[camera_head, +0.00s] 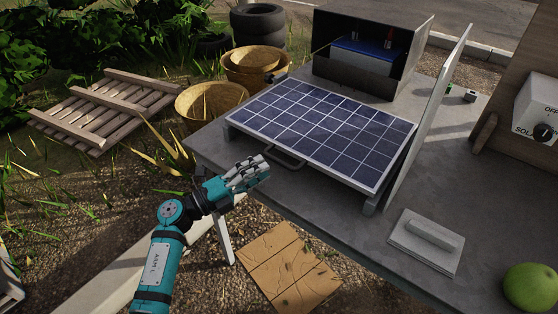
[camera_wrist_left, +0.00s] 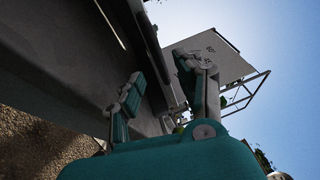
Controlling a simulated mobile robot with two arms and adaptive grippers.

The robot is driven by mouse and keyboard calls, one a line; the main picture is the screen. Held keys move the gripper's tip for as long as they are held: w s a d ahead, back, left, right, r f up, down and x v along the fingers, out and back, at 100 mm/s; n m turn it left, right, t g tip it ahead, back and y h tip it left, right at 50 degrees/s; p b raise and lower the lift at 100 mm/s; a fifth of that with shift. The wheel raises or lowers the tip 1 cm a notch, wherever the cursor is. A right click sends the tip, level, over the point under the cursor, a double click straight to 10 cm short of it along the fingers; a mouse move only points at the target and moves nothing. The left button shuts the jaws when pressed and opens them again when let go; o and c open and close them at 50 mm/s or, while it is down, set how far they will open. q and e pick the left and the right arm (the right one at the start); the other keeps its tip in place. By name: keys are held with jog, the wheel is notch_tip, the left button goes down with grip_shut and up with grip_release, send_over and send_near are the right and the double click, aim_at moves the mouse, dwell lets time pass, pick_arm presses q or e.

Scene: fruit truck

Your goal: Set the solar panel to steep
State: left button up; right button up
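The solar panel (camera_head: 322,130), a blue gridded sheet in a pale frame, lies at a shallow tilt on the grey table. A dark handle (camera_head: 284,159) sticks out under its front left edge. My left gripper (camera_head: 262,168) is in front of that edge, just left of the handle and apparently apart from it. In the left wrist view my left gripper's fingers (camera_wrist_left: 160,80) are spread with nothing visibly held between them. The panel's supports are mostly hidden beneath it. My right gripper is not in view.
An open metal box (camera_head: 368,50) with a battery stands behind the panel. An upright pale board (camera_head: 428,120) borders its right side. A trowel-like float (camera_head: 426,240) and a green fruit (camera_head: 530,287) lie at right. A switch box (camera_head: 540,108) is far right.

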aim_at(279, 161)
pick_arm(q)
jog(key=x, duration=0.6)
jog(key=shift+b, duration=0.35)
jog(key=shift+c, duration=0.4)
jog(key=shift+f, duration=0.1)
grip_shut()
